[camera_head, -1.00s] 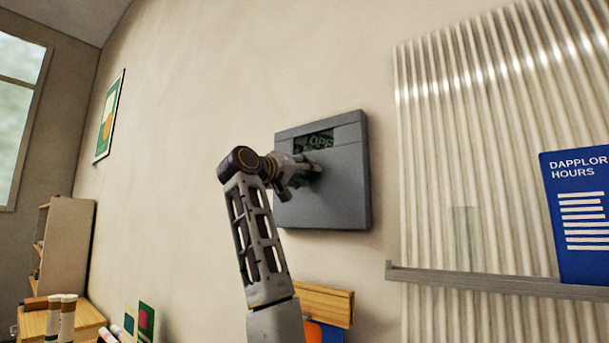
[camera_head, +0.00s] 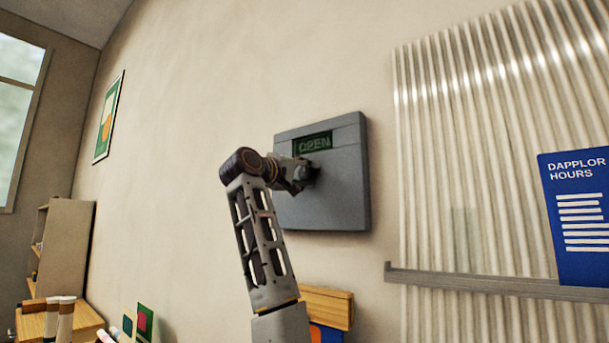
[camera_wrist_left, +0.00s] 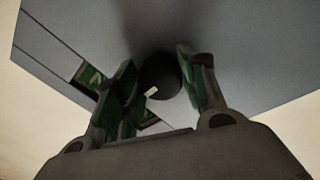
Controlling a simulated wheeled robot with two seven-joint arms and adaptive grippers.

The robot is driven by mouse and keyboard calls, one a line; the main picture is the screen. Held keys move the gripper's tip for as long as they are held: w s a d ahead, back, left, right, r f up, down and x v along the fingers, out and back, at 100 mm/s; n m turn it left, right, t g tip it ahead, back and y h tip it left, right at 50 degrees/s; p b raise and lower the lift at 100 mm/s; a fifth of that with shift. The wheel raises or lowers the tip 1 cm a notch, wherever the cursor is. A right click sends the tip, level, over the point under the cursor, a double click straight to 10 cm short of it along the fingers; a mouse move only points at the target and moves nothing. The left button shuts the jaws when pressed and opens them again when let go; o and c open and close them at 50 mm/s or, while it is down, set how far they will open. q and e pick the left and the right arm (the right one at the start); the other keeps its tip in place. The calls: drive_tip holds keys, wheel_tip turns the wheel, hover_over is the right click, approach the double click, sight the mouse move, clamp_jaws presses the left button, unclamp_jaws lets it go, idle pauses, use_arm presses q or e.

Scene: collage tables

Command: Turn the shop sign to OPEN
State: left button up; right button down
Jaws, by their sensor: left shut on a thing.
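The shop sign (camera_head: 345,185) is a grey square box on the beige wall, with a small window (camera_head: 313,143) in its upper part. Green lettering in the window reads OPEN. My left gripper (camera_head: 307,176) is at the box's front, just below the window. In the left wrist view, a dark round knob (camera_wrist_left: 160,76) with a pale mark sits between the two fingers (camera_wrist_left: 158,88), which are shut on it. The grey face of the box (camera_wrist_left: 240,45) fills the background there. In the head view the gripper mostly hides the knob. My right gripper is out of view.
A ribbed translucent panel (camera_head: 480,170) with a grey ledge (camera_head: 480,282) stands to the right, holding a blue hours board (camera_head: 580,265). A wooden block (camera_head: 328,306) is below the sign. A shelf (camera_head: 66,250) and rolled tubes (camera_head: 66,322) are at lower left.

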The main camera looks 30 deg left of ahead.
use_arm(q)
drive_tip(key=shift+s+r, duration=0.1)
drive_tip(key=shift+r, duration=0.05)
drive_tip(key=o, duration=1)
drive_tip(key=s, duration=0.4)
drive_tip(key=s+f, duration=0.1)
drive_tip(key=s, duration=0.3)
drive_tip(key=s+a, duration=0.1)
drive_tip(key=s, duration=0.2)
drive_tip(key=shift+s+f, duration=0.3)
drive_tip(key=shift+s, duration=0.1)
drive_tip(key=shift+f, duration=0.1)
